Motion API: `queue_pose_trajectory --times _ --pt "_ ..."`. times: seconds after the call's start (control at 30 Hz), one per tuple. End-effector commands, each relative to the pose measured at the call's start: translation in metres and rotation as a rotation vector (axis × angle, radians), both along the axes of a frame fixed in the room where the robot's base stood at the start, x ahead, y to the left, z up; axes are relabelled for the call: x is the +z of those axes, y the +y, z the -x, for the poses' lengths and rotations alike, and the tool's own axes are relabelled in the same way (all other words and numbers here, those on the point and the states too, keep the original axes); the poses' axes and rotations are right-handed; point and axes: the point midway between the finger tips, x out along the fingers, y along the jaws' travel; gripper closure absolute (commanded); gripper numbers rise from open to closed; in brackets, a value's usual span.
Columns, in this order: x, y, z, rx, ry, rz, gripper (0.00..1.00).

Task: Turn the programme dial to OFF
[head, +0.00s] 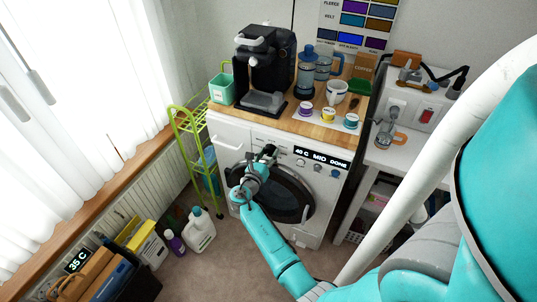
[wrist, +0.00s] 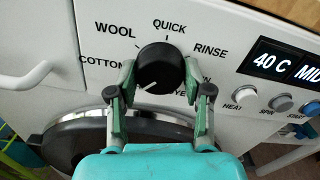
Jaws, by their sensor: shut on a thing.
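The black programme dial (wrist: 160,66) is on the washing machine's white front panel in the wrist view. Its white pointer mark faces down and left, toward labels hidden by my left finger. COTTON, WOOL, QUICK and RINSE are readable around it; labels at the lower right are partly covered, and no OFF label is visible. My gripper (wrist: 160,74) is shut on the dial, one finger on each side. In the head view my gripper (head: 268,153) is at the panel of the washing machine (head: 232,137), hiding most of the dial.
Right of the dial are a display (wrist: 285,64) reading 40 C MID and the HEAT (wrist: 244,97), SPIN (wrist: 280,103) and START (wrist: 312,109) buttons. The round door (head: 290,200) is below. A coffee machine (head: 262,65) and cups stand on top. A green rack (head: 190,140) is at left.

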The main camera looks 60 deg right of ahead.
Motion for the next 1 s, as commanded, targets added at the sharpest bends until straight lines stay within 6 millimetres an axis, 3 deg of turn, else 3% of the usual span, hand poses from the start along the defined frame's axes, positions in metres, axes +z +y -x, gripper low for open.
queue_pose_trajectory --times 0.6,0.63,0.7,1.0 --pt "-0.0016 0.0007 0.0001 0.001 0.041 0.001 0.85" --pt "-0.0016 0.0007 0.0001 0.001 0.041 0.001 0.43" --pt "-0.0014 0.0006 0.0001 0.001 0.041 0.001 0.26" --pt "-0.0005 0.0006 0.0001 0.001 0.039 0.002 0.26"
